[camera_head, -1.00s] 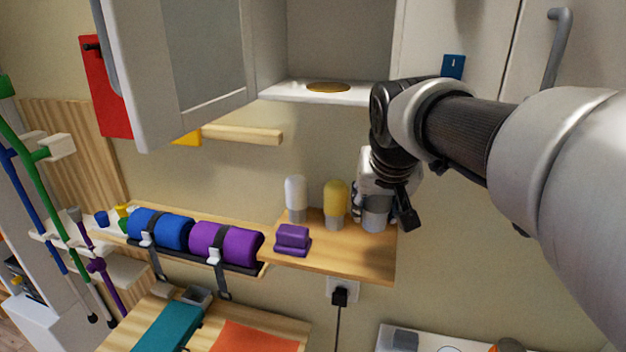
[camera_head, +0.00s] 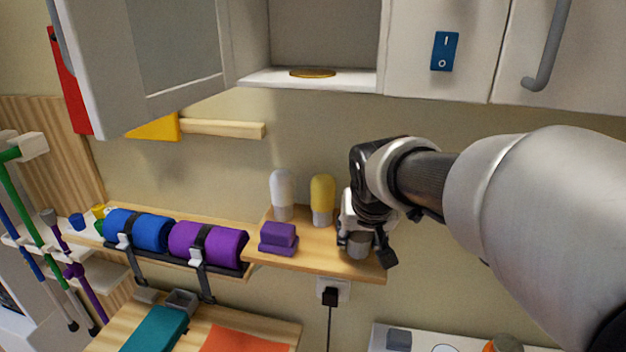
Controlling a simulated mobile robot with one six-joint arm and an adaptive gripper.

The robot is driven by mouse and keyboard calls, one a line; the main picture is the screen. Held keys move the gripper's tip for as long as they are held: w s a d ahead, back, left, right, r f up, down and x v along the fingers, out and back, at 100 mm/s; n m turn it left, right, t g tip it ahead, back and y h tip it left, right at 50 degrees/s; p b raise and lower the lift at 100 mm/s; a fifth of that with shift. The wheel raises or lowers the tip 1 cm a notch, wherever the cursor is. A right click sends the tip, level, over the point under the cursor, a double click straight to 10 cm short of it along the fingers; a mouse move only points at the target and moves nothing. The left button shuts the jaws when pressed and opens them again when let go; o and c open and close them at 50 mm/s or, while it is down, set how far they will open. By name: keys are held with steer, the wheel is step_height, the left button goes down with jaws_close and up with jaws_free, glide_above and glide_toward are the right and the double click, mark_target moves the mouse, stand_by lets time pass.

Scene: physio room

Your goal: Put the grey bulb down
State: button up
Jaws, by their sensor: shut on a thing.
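My gripper (camera_head: 372,255) is at the right end of the wooden shelf (camera_head: 310,257), pointing down. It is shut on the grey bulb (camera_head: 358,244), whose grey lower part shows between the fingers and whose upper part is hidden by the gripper. The bulb is upright at the shelf surface; I cannot tell whether its base touches the wood. A white bulb (camera_head: 282,190) and a yellow bulb (camera_head: 323,195) stand upright on the shelf to its left.
A purple block (camera_head: 278,238) lies at the shelf's front left. Blue (camera_head: 138,230) and purple (camera_head: 208,244) rolls are strapped further left. An open cabinet (camera_head: 310,80) with a yellow disc (camera_head: 312,73) hangs above. A black plug (camera_head: 330,296) sits in a socket below.

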steer(key=shift+f, duration=0.15)
steer(key=o, duration=1.2)
steer(key=shift+o, duration=0.2)
